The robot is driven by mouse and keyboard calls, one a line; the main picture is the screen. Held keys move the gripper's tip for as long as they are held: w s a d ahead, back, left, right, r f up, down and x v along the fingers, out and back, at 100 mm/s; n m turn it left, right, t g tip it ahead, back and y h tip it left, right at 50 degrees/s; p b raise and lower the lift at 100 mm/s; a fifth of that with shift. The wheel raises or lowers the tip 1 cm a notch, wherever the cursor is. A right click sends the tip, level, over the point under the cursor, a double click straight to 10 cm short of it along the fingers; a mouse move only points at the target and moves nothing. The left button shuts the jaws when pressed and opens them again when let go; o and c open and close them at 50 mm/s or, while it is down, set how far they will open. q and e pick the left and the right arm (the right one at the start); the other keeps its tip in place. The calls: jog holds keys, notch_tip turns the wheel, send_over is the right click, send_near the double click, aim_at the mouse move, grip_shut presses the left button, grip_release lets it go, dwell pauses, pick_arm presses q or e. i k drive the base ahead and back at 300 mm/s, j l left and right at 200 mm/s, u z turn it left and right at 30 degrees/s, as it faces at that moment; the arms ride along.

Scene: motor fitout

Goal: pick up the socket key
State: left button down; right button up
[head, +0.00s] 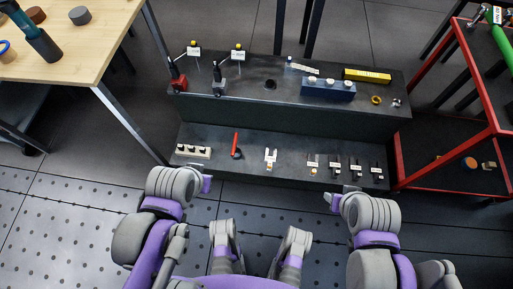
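The dark two-level bench holds small tools, and I cannot tell for certain which is the socket key. On its lower step (215,168) lie several small dark pieces with white tags (335,165) at the right. A white-and-orange piece (270,158) and a red-handled tool (236,147) lie left of them. My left gripper (207,185) is in front of the lower step's left part, apart from the tools. My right gripper (330,200) is in front of the tagged pieces, also apart. Both look empty, but their fingers are too small to read.
The upper level carries a blue block (328,89), a yellow bar (367,76), a yellow ring (376,100) and two tagged levers (179,79) (219,83). A wooden table (75,60) stands left, a red-framed rack (440,120) right. The floor before the bench is clear.

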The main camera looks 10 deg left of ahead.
aim_at(236, 153)
jog(key=u, duration=0.65)
jog(key=i+l+z, duration=0.15)
jog(key=l, duration=0.25)
jog(key=i+l+z, duration=0.15)
jog(key=l, duration=0.2)
jog(key=i+l+z, duration=0.15)
jog(key=l, duration=0.25)
